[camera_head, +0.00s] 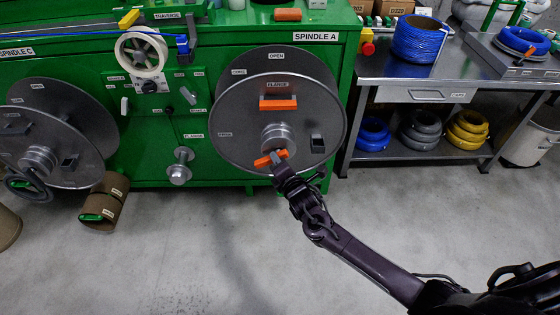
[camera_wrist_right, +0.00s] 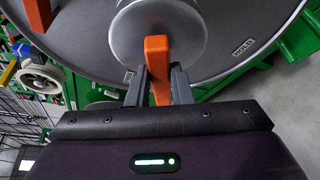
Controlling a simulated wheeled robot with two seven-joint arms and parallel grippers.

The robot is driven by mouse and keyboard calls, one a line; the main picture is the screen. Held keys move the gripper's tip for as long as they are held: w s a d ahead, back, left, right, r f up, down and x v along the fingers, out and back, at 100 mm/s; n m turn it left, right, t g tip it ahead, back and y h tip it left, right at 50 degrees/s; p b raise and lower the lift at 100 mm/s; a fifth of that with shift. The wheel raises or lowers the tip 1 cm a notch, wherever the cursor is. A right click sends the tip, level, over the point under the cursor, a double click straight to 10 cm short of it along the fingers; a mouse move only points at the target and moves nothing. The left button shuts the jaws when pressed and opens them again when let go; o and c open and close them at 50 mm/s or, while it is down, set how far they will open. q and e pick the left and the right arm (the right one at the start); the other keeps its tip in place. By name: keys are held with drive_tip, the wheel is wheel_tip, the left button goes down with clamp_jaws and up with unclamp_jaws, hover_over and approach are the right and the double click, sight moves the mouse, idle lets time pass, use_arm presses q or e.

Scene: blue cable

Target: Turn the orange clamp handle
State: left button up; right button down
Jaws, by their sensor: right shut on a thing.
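The orange clamp handle (camera_head: 268,159) sits at the hub of the grey spindle A flange disc, below its centre. In the head view it lies tilted, its right end at my right gripper (camera_head: 278,160). In the right wrist view the handle (camera_wrist_right: 158,62) stands upright in front of the round grey hub (camera_wrist_right: 150,30), between the two fingers of my right gripper (camera_wrist_right: 159,88). The right gripper is shut on it. A second orange block (camera_head: 278,103), under a FLANGE label, is higher on the disc (camera_head: 235,130). My left gripper is not in view.
The green machine (camera_head: 190,140) stands behind the disc. A spindle C disc (camera_head: 75,120) is at the left. A steel bench (camera_head: 400,72) with blue and other cable coils is at the right. The grey floor (camera_head: 200,260) in front is largely clear.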

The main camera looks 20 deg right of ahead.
use_arm(q)
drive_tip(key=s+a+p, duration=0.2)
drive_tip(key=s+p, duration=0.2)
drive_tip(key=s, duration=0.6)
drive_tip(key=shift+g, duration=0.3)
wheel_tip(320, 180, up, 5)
drive_tip(key=p, duration=0.5)
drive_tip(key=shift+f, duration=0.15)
use_arm(e)
drive_tip(key=n+g+h, duration=0.1)
drive_tip(key=n+h, duration=0.1)
drive_tip(key=n, duration=0.2)
drive_tip(key=n+g+h, duration=0.2)
drive_tip(key=n, duration=0.2)
drive_tip(key=shift+d+n+h, duration=0.15)
drive_tip(key=shift+n+h, duration=0.15)
drive_tip(key=shift+h, duration=0.1)
drive_tip(key=shift+s+f, duration=0.1)
drive_tip(key=shift+f, duration=0.05)
drive_tip(key=c, duration=1.3)
unclamp_jaws()
use_arm(q)
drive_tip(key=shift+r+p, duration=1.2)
drive_tip(key=shift+p, duration=0.15)
use_arm(e)
drive_tip(key=shift+v, duration=3.9)
